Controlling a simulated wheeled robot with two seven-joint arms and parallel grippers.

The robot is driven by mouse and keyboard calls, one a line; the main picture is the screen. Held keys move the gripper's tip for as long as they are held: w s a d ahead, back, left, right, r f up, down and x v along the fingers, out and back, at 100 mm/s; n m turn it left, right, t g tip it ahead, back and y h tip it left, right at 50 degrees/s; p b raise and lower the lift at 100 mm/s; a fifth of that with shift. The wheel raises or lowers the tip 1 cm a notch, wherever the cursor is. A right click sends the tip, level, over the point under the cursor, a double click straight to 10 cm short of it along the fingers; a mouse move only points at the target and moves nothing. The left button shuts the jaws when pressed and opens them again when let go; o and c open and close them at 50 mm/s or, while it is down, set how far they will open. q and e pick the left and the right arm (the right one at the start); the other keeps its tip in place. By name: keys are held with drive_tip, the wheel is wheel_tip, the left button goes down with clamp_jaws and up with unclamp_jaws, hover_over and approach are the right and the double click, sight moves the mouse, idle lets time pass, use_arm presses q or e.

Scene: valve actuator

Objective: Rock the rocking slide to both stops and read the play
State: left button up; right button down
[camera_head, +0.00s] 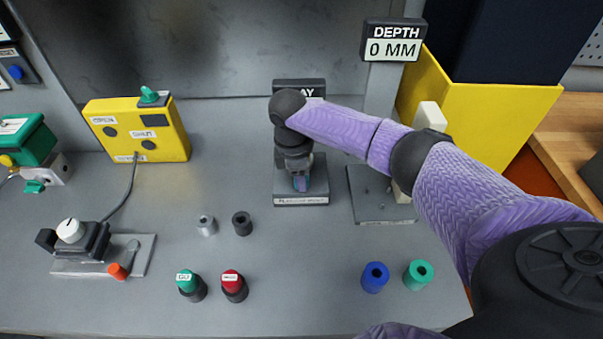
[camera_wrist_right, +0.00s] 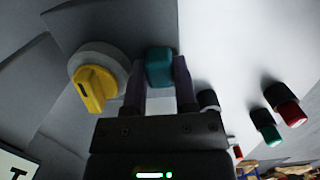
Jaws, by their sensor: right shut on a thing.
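The play fixture stands at the middle back, on a dark base (camera_head: 300,199) with a small label too small to read. Its sign (camera_head: 291,84) is partly covered by my right arm, so only "AY" shows and any reading is hidden. My right gripper (camera_head: 300,178) points down over the fixture. In the right wrist view, the fingers (camera_wrist_right: 160,85) are shut on a teal block (camera_wrist_right: 160,66), which I take as the rocking slide. A yellow knob (camera_wrist_right: 95,88) on a pale disc sits just left of it. My left gripper is not in view.
A depth stand with a "0 MM" display (camera_head: 393,49) and a yellow bin (camera_head: 468,112) are at right. Blue (camera_head: 375,277) and green (camera_head: 418,274) cylinders, green (camera_head: 187,284) and red (camera_head: 233,285) buttons stand in front. A yellow box (camera_head: 138,130) is at left.

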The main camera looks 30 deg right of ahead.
drive_tip(key=shift+a, duration=0.1)
idle(0.3)
drive_tip(key=shift+c, duration=1.6)
unclamp_jaws()
